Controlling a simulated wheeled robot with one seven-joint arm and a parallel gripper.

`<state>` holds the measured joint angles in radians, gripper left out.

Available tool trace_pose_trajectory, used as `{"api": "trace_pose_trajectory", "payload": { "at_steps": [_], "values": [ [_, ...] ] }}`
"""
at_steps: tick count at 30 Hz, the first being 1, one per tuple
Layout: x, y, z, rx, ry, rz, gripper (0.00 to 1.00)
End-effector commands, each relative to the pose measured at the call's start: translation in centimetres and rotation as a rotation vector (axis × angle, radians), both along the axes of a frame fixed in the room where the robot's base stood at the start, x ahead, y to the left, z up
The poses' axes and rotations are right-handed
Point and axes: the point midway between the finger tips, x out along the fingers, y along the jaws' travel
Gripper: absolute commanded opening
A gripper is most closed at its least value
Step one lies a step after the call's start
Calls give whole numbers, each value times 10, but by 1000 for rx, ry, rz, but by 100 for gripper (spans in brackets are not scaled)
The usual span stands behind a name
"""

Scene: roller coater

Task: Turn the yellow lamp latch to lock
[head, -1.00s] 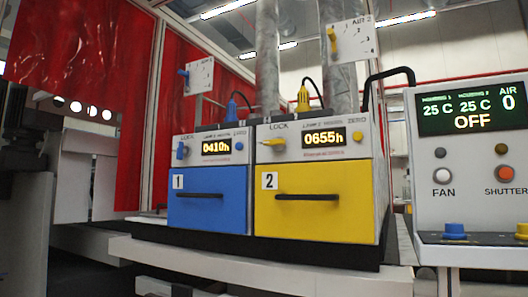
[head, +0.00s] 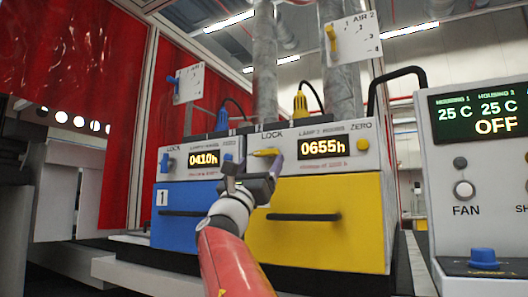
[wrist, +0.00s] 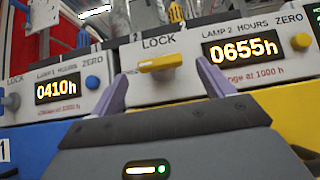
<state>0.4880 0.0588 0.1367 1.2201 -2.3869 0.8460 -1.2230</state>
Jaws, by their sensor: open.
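The yellow lamp latch (head: 266,152) is a small handle on the white panel of the yellow lamp 2 unit, under the word LOCK. It lies roughly horizontal, and it shows close up in the wrist view (wrist: 160,64). My gripper (head: 251,164) is in front of the panel, open and empty. In the wrist view its two purple fingers (wrist: 162,84) stand on either side of the latch, with a gap at each side. I cannot tell how far the fingertips are from the panel. The yellow drawer (head: 318,225) below is partly hidden by my arm.
The blue lamp 1 unit (head: 172,228) with its own blue latch (head: 165,163) is at the left. The lamp 2 display (head: 326,146) reads 0655h. A yellow knob (head: 362,144) is right of it. A black drawer handle (head: 303,217) sticks out below. A control box (head: 480,185) stands right.

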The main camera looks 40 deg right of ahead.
Motion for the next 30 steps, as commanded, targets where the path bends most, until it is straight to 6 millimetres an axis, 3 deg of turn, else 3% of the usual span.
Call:
{"api": "trace_pose_trajectory", "payload": {
  "at_steps": [3,9,21,30],
  "values": [
    [6,-15,18,2,-1,-1,80],
    [13,-31,35,3,0,1,80],
    [15,-36,39,4,-1,4,79],
    [15,-36,39,4,-1,4,39]
  ]
}}
